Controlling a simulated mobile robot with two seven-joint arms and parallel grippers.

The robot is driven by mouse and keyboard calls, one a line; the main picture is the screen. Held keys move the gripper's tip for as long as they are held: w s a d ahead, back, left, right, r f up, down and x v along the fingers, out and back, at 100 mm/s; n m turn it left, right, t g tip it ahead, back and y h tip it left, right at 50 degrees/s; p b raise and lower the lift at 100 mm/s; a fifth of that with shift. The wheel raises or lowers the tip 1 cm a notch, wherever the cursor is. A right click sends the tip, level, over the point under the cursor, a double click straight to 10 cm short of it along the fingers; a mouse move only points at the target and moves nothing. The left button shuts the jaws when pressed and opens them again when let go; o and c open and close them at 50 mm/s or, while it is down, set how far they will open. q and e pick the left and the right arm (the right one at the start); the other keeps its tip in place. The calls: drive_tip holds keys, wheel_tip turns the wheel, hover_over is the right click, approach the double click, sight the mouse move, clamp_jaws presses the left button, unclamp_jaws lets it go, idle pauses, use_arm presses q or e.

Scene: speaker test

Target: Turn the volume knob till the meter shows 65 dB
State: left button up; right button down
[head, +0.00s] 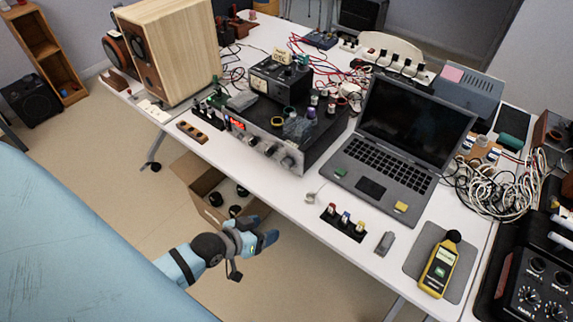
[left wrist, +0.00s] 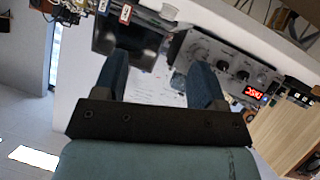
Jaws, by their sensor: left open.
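The black amplifier (head: 262,142) sits on the white table with a red lit display at its left end. Its front has several silver knobs; the biggest one, at the right end (head: 288,162), looks like the volume knob. The left wrist view shows the amplifier front (left wrist: 228,62) turned over, partly behind a finger. The yellow sound meter (head: 439,268) lies on a grey mat at the right; its reading is too small to make out. My left gripper (head: 257,240) is open and empty, in front of the table edge and apart from the knobs. My right gripper is not in view.
An open laptop (head: 385,150) stands right of the amplifier. A wooden speaker (head: 170,45) stands at the left. Small coloured connectors (head: 345,220) sit near the front edge. A cardboard box (head: 205,190) is on the floor under the table. Cables lie behind.

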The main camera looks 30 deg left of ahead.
use_arm(q)
drive_tip(key=w+a+f+n+t+b, duration=0.1)
drive_tip(key=w+a+f+n+b, duration=0.2)
drive_tip(key=w+a+b, duration=0.45)
drive_tip(key=n+t+h+b, duration=0.1)
drive_tip(key=n+h+b, duration=0.15)
drive_tip(key=b, duration=0.55)
approach(284, 165)
drive_tip(key=shift+y, duration=0.25)
drive_tip(key=b+x, duration=0.1)
drive_tip(key=x, duration=0.7)
drive_tip(key=shift+s+d, duration=0.1)
drive_tip(key=shift+w+d+f, duration=0.15)
drive_tip(key=shift+w+d, duration=0.1)
drive_tip(key=shift+w, duration=0.3)
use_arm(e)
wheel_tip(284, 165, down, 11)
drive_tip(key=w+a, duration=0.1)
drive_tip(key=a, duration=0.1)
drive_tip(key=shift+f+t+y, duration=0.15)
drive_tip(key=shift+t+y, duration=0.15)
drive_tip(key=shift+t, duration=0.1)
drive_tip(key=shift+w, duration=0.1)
